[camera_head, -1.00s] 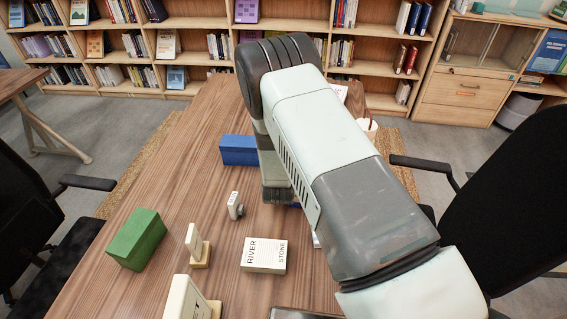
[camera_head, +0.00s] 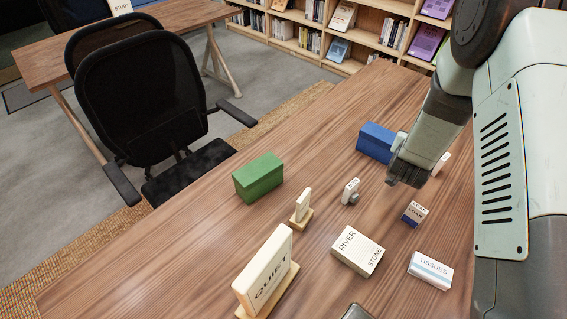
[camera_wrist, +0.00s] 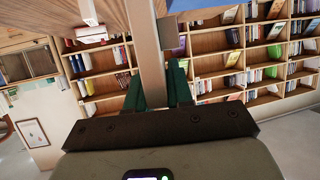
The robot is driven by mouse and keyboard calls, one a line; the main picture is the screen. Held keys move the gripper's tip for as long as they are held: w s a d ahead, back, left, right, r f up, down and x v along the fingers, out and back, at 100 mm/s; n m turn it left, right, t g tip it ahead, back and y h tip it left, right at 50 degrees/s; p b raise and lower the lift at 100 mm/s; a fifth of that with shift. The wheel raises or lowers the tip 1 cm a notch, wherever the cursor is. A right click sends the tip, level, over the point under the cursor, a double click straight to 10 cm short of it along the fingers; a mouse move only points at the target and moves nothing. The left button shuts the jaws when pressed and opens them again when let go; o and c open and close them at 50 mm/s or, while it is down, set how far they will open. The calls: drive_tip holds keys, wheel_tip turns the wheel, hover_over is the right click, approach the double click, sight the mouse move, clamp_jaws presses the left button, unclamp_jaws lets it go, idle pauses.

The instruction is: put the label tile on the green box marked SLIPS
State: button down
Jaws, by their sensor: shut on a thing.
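The green box (camera_head: 258,178) stands on the table's left side in the head view; no SLIPS marking is readable on it. My gripper (camera_head: 404,180) is above the table, right of the green box and close to the blue box. In the wrist view its green fingers (camera_wrist: 158,92) are shut on a pale slab seen edge-on, which I take to be the label tile (camera_wrist: 150,55). A small grey block (camera_wrist: 168,32) shows beside the slab. The tile's face is not visible, and I cannot make it out clearly in the head view.
The blue box (camera_head: 377,142) is beside my gripper. A small pale tile with a grey part (camera_head: 350,190), a small stand (camera_head: 302,206), a QUIET sign (camera_head: 266,272), a RIVER STONE box (camera_head: 357,251) and tissues (camera_head: 431,270) stand nearby. A chair (camera_head: 140,100) is beyond the table's left edge.

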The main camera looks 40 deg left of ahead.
drive_tip(key=s+a+r+n+g+y, duration=0.25)
drive_tip(key=s+a+n+y, duration=0.25)
drive_tip(key=s+a, duration=0.45)
drive_tip(key=s+a+r+n+g+y, duration=0.2)
drive_tip(key=s+a+n+g+y, duration=0.35)
drive_tip(key=a, duration=0.75)
drive_tip(key=s+a+r+n+g, duration=0.2)
drive_tip(key=s+a+n+g, duration=0.15)
drive_tip(key=s, duration=0.55)
drive_tip(key=s+a+r+n+g, duration=0.2)
drive_tip(key=s+a, duration=0.2)
drive_tip(key=s, duration=0.4)
hover_over(247, 170)
wheel_tip(247, 170, down, 6)
drive_tip(key=r, duration=0.1)
drive_tip(key=shift+y, duration=0.25)
drive_tip(key=shift+f, duration=2.6)
drive_tip(key=c, duration=1)
unclamp_jaws()
drive_tip(key=shift+f, duration=0.15)
